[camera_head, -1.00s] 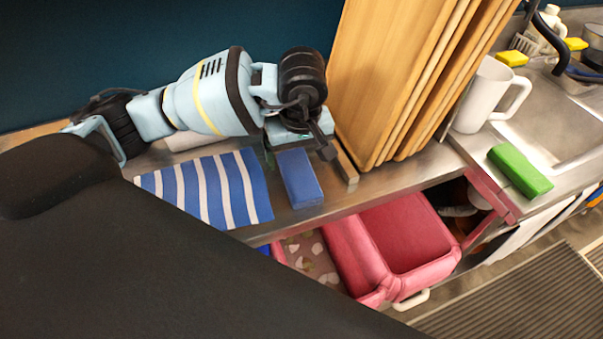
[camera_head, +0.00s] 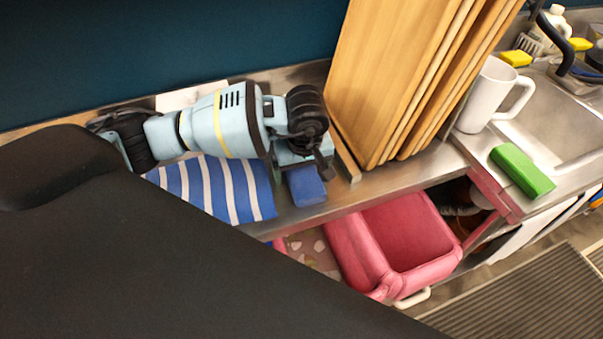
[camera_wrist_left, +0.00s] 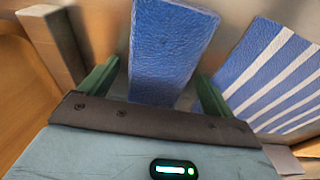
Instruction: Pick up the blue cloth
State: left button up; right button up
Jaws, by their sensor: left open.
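The blue cloth (camera_head: 306,187) is a plain, thick, folded slab on the metal counter, partly hidden behind my gripper in the head view. In the left wrist view the blue cloth (camera_wrist_left: 172,45) stretches away between the two green fingers. My left gripper (camera_head: 305,165) is over its far end, pointing down. In the left wrist view the left gripper (camera_wrist_left: 158,75) is open, one finger on each side of the cloth, with nothing gripped. I cannot tell whether the fingers touch it. My right gripper is not in view.
A blue-and-white striped cloth (camera_head: 222,190) lies just left of the blue cloth. Wooden boards (camera_head: 390,80) stand to the right, behind a short wooden strip (camera_head: 346,160). A pink bin (camera_head: 410,235) is below the counter edge. A white mug (camera_head: 487,95) and green sponge (camera_head: 522,172) are farther right.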

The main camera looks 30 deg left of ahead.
aim_at(301, 170)
pick_arm(q)
jog(key=shift+c, duration=0.3)
jog(key=c, duration=1)
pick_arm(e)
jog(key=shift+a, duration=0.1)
pick_arm(q)
jog(key=shift+r, duration=0.1)
jog(key=shift+r, duration=0.55)
notch_tip(301, 170, up, 2)
jog(key=shift+s+r, duration=0.1)
jog(key=shift+r, duration=0.1)
jog(key=s, duration=0.5)
jog(key=s+d+r, duration=0.1)
jog(key=s, duration=0.4)
jog(key=s+d+b, duration=0.1)
jog(key=s, duration=0.4)
jog(key=shift+s+r, duration=0.15)
jog(key=shift+s, duration=0.2)
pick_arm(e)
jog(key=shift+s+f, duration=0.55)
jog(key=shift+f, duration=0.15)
